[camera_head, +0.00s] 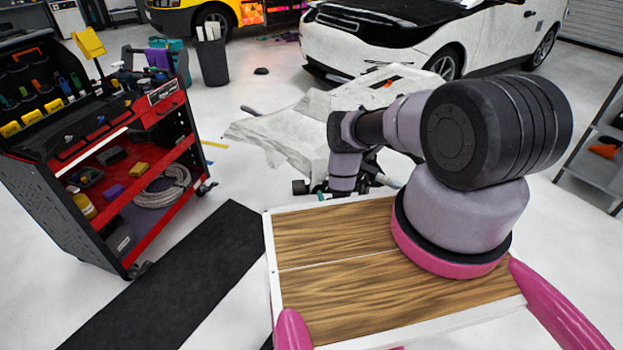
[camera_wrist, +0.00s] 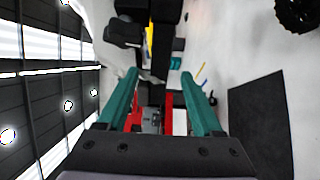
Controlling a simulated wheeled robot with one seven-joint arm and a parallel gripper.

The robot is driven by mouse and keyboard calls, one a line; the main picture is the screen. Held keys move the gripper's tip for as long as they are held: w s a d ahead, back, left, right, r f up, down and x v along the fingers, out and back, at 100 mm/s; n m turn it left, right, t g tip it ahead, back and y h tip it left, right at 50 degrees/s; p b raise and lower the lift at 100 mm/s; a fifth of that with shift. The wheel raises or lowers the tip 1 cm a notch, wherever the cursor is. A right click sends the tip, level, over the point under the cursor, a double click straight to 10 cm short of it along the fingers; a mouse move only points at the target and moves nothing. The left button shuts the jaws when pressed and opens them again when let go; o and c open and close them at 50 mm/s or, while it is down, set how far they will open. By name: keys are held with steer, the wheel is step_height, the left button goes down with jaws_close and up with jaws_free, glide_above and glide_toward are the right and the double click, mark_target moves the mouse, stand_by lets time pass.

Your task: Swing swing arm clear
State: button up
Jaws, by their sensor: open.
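My gripper (camera_wrist: 159,78) has two teal fingers standing wide apart, with nothing between their tips. In the head view it is mostly hidden behind my arm, above the far side of my wooden deck. I cannot pick out a swing arm for certain. A yellow piece (camera_head: 88,42) stands tilted at the top of the red and black tool cart (camera_head: 160,118), at the left of the head view. Red parts of what looks like the cart (camera_wrist: 168,112) show beyond the fingers in the wrist view, apart from them.
A crumpled whitish sheet (camera_head: 285,130) lies beyond my deck. A white car (camera_head: 470,35) with a black hood stands behind it. A grey bin (camera_head: 212,62) stands right of the cart. A black mat (camera_head: 170,285) lies on the floor. Grey shelving (camera_head: 600,165) stands at the right.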

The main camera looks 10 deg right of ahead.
mark_target(317, 188)
steer(key=w, duration=1.1)
steer(key=shift+a, duration=0.1)
jaws_close()
steer(key=shift+s+f, duration=0.1)
stand_by(1.0)
